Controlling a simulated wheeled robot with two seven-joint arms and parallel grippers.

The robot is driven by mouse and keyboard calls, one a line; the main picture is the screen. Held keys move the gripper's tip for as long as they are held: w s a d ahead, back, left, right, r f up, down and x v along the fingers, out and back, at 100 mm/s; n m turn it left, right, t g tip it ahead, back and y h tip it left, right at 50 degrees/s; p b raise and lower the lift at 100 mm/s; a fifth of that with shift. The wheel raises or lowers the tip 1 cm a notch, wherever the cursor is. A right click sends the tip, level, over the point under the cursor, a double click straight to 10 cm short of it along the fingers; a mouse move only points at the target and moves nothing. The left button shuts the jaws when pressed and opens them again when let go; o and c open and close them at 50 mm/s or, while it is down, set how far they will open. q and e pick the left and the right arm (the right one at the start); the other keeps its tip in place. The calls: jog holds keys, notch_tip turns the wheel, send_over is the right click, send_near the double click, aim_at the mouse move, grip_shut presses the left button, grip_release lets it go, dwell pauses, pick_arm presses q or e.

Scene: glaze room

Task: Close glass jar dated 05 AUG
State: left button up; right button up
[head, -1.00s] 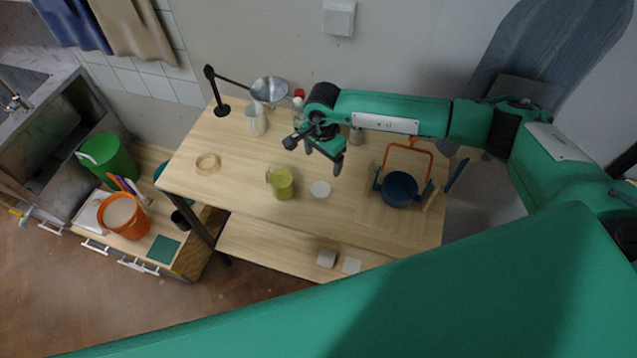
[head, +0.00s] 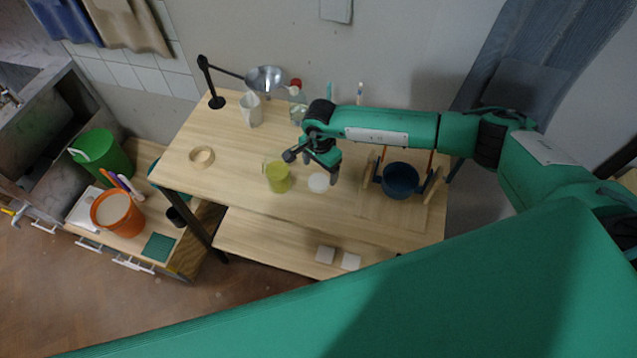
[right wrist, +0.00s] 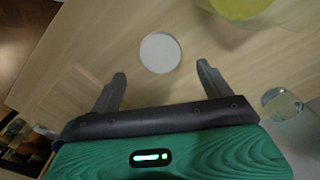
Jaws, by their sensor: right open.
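A yellow-green container (head: 278,178), seemingly glass with a handle or clasp at its left, stands mid-table. Part of it shows at the top of the right wrist view (right wrist: 240,6). A clear glass jar (head: 298,112) stands farther back, beside my right arm; a clear glass vessel (right wrist: 282,103) shows at the wrist view's right. No date is readable on either. A flat white disc (head: 318,183) lies right of the yellow-green container. My right gripper (head: 326,170) is open and empty above the table, with the disc (right wrist: 160,52) ahead of its fingertips. My left gripper is out of view.
A blue pot (head: 400,180) stands at the table's right. A pale ring (head: 202,157) lies at the left. A white jug (head: 251,110) and metal bowl (head: 265,79) on a black stand are at the back. The front-left tabletop is clear.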

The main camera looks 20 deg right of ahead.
aim_at(319, 181)
jog(key=shift+s, duration=0.1)
jog(key=shift+f, duration=0.2)
notch_tip(319, 181, down, 5)
jog(key=shift+a+r+b, duration=0.1)
jog(key=shift+b, duration=0.8)
jog(key=shift+r, duration=0.1)
jog(key=c, duration=1)
